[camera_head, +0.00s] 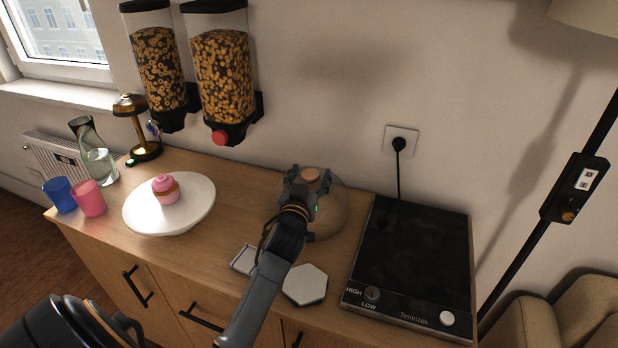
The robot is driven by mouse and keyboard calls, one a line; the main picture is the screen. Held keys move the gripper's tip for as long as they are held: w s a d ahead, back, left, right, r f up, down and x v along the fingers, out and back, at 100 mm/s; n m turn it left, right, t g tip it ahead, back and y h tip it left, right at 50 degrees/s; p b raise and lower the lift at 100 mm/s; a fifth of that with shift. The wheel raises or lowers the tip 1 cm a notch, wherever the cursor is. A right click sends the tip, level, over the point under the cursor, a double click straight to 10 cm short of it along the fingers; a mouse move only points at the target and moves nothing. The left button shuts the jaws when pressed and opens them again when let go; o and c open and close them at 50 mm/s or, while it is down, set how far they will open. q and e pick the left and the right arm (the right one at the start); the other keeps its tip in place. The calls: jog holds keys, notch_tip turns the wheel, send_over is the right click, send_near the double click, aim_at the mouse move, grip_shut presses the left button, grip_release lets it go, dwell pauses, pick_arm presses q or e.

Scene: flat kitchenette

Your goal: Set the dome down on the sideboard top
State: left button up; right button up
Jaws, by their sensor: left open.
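The clear dome (332,213) with a round wooden knob (311,175) stands on the wooden sideboard top (235,243), close to the wall and left of the hotplate. My left gripper (308,180) is at the top of the dome, its open fingers on either side of the knob. The gripper and wrist hide part of the dome's front and left. My right gripper is not in view.
A white cake stand (139,212) with a pink cupcake (166,189) is left of the dome. A black hotplate (412,260) is to the right. White coasters (305,285) lie in front. Cups, a carafe (95,155) and a lamp (137,130) are at the left end.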

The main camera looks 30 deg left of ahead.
pick_arm(q)
jog(key=shift+s+r, duration=0.1)
jog(key=shift+r, duration=0.05)
jog(key=b+v, duration=0.1)
jog(key=v, duration=1.1)
